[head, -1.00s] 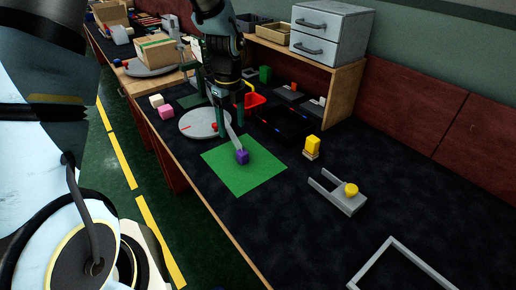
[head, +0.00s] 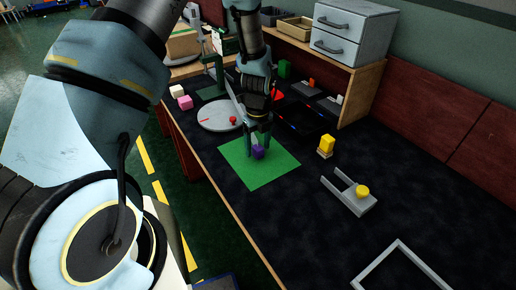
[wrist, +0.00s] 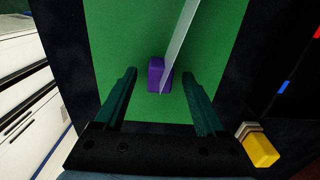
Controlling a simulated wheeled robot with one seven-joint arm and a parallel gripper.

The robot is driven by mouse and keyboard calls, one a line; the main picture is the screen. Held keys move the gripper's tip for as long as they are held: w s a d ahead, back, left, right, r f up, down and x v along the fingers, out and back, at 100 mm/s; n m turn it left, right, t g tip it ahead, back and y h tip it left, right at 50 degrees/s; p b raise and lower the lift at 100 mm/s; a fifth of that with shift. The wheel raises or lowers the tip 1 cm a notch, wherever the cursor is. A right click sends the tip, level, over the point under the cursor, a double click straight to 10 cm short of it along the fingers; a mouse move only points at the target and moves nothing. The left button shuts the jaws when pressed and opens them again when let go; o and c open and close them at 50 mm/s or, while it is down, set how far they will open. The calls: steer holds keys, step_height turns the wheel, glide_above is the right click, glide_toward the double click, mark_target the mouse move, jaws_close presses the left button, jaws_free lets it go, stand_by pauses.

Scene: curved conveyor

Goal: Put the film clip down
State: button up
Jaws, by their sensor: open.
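The film clip shows as a small purple block (head: 257,153) with a pale, see-through strip rising from it at a slant. It is on the green mat (head: 275,168), and it also shows in the wrist view (wrist: 158,74). My gripper (head: 259,140) points down over the mat at the clip. In the wrist view my open fingers (wrist: 160,75) stand on either side of the purple block, with green showing between each finger and the block.
A round grey plate (head: 214,116) with a red knob lies left of the mat. A yellow block (head: 327,144) on a small stand, a grey fork-shaped fixture (head: 350,193) and a grey frame (head: 398,262) are to the right. The dark tabletop between them is clear.

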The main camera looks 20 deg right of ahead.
steer(key=shift+f, duration=0.5)
jaws_close()
